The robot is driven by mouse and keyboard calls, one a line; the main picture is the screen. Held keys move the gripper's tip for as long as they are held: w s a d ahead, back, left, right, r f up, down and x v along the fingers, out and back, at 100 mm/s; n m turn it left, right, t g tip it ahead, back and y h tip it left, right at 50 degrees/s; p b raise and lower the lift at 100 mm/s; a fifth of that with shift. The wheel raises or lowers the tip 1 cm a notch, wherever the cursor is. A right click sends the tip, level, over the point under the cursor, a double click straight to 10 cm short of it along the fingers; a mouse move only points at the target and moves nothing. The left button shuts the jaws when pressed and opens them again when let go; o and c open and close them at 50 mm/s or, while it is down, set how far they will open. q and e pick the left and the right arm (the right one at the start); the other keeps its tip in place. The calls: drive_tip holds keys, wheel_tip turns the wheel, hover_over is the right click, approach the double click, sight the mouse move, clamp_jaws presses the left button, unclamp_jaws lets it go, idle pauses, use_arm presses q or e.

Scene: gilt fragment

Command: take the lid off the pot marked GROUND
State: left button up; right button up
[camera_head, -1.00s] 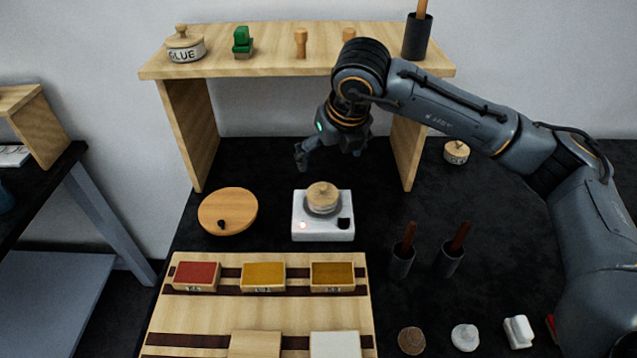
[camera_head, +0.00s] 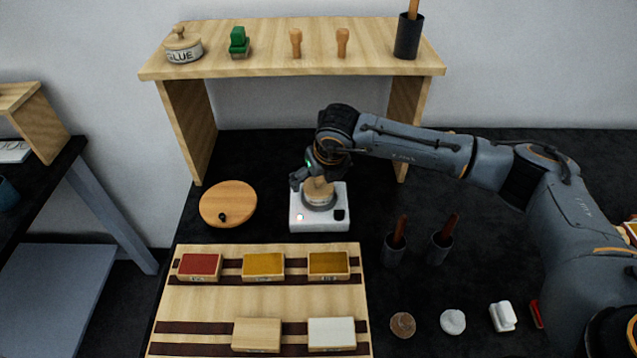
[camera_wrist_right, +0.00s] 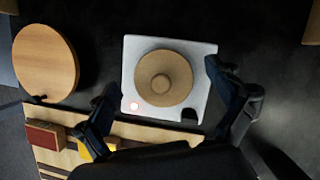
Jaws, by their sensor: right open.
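A small pot (camera_head: 320,203) with a round, pale wooden lid (camera_head: 318,188) stands on a white hotplate (camera_head: 298,218) with a red light. No marking on this pot can be read. My right gripper (camera_head: 314,178) is open just above the lid. A lidded pot marked GLUE (camera_head: 183,46) stands on the shelf at the left. My left gripper is not in view.
A wooden shelf (camera_head: 270,68) spans behind the hotplate. A round wooden board (camera_head: 228,204) lies left of it. In front is a wooden tray (camera_head: 205,300) with coloured blocks. Two dark cups (camera_head: 395,252) with handles stand at the right.

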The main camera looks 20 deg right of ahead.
drive_tip(key=c, duration=1)
drive_tip(key=shift+r, duration=0.15)
drive_tip(key=shift+c, duration=0.2)
drive_tip(key=shift+r, duration=0.55)
drive_tip(key=s+a+r+b, duration=0.3)
drive_tip(key=s+r+b, duration=0.2)
drive_tip(key=s+r, duration=0.6)
drive_tip(key=s, duration=0.2)
drive_tip(key=shift+s+a+r+b, duration=0.2)
drive_tip(key=shift+s+r+b, duration=0.1)
drive_tip(key=shift+r+b, duration=0.1)
